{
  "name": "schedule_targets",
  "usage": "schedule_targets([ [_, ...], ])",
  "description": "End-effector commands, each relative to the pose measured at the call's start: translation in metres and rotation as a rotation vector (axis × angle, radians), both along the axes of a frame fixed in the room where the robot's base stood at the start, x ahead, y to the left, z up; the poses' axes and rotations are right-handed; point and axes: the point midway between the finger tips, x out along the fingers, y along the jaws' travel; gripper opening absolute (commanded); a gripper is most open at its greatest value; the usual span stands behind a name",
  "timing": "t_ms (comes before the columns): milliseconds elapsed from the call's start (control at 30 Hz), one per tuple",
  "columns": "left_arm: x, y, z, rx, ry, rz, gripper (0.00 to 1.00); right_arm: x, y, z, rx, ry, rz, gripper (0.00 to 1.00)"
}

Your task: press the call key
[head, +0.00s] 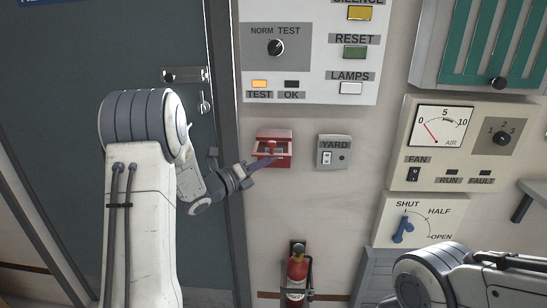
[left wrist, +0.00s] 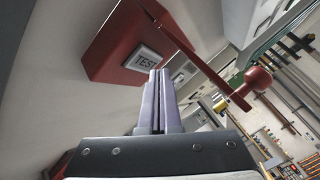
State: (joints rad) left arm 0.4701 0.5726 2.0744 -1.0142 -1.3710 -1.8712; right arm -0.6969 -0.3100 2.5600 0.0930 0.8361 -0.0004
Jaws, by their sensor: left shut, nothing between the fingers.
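A small red box (head: 273,135) is on the wall beside the door frame. Its red lid with a round red knob (left wrist: 258,80) stands out from the box, open, in the left wrist view. My right gripper is not in view.
A grey YARD switch box (head: 333,163) is right of the red box. A panel (head: 310,70) with TEST, OK, RESET and LAMPS is above. A fire extinguisher (head: 297,272) hangs below. The dark door (head: 50,110) is at left; the FAN panel (head: 440,165) is at right.

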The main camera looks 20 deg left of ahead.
Motion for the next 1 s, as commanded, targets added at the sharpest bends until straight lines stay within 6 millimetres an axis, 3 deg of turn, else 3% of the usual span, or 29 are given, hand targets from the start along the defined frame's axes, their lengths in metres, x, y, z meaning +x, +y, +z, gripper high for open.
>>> schedule_targets([
  [333, -0.003, -0.001, -0.001, 0.000, 0.000, 0.000, 0.00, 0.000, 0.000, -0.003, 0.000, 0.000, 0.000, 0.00],
  [800, -0.045, -0.013, -0.001, 0.001, -0.001, -0.001, 0.00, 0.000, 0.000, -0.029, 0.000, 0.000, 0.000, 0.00],
  [1000, -0.049, -0.014, 0.000, 0.000, 0.000, 0.000, 0.00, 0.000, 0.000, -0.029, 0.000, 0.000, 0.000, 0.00],
])
